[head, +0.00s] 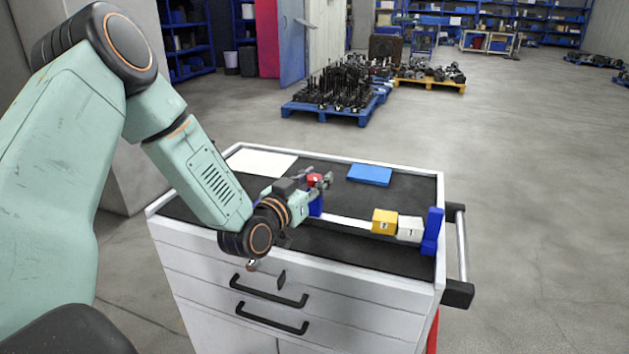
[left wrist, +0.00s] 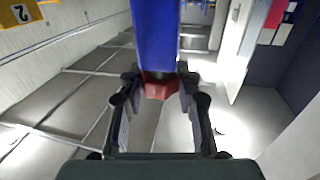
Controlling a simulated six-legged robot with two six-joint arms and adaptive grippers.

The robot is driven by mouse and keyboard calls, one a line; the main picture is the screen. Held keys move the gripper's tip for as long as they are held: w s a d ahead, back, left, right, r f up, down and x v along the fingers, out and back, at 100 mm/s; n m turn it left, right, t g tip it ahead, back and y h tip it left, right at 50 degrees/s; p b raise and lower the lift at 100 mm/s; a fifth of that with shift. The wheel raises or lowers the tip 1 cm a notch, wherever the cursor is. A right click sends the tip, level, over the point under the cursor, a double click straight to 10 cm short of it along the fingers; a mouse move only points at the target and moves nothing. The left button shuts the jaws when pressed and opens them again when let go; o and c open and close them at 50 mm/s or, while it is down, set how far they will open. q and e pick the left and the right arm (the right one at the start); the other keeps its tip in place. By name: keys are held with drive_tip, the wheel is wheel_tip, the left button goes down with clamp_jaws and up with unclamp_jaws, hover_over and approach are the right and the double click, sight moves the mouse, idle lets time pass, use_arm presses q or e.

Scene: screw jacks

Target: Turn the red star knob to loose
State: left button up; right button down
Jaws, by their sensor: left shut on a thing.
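The red star knob (head: 314,180) is at the left end of a bench fixture on top of a white drawer cart, next to a blue end block (head: 316,205). My left gripper (head: 322,182) reaches in from the left and is shut on the knob. In the left wrist view the red knob (left wrist: 158,86) sits between the two fingers (left wrist: 160,92), at the end of the blue block (left wrist: 157,35). The fingers partly cover the knob in the head view. My right gripper is not in view.
On the cart (head: 190,245) stand a yellow block (head: 384,221), a white block (head: 410,229) and a tall blue end block (head: 433,232). A blue plate (head: 369,175) and a white sheet (head: 262,162) lie behind. Pallets with parts stand farther back on open floor.

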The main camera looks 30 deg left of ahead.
use_arm(q)
drive_tip(key=shift+d+f+n+g+y+b, duration=0.15)
drive_tip(key=shift+n+y+b, duration=0.5)
drive_tip(key=shift+y, duration=0.35)
drive_tip(key=shift+d+f+n+g+y+b, duration=0.15)
drive_tip(key=shift+n+y+b, duration=0.45)
drive_tip(key=shift+y, duration=0.4)
drive_tip(key=shift+a+r+n+g+y, duration=0.15)
drive_tip(key=shift+n+g+y, duration=0.25)
drive_tip(key=shift+n+y, duration=0.55)
drive_tip(key=shift+n+g+y+b, duration=0.3)
drive_tip(key=shift+n+g+y, duration=0.2)
drive_tip(key=shift+y, duration=0.75)
drive_tip(key=n+g+y, duration=0.1)
drive_tip(key=n+y, duration=0.1)
drive_tip(key=shift+r+g+y, duration=0.1)
drive_tip(key=shift+g+y, duration=0.2)
drive_tip(key=shift+g, duration=0.1)
drive_tip(key=shift+a+n+g+y+p, duration=0.1)
drive_tip(key=shift+n+g+y+p, duration=0.8)
drive_tip(key=shift+n+g+y, duration=1.1)
drive_tip(key=shift+g, duration=0.4)
drive_tip(key=shift+s, duration=0.1)
drive_tip(key=o, duration=1.2)
drive_tip(key=shift+a, duration=0.1)
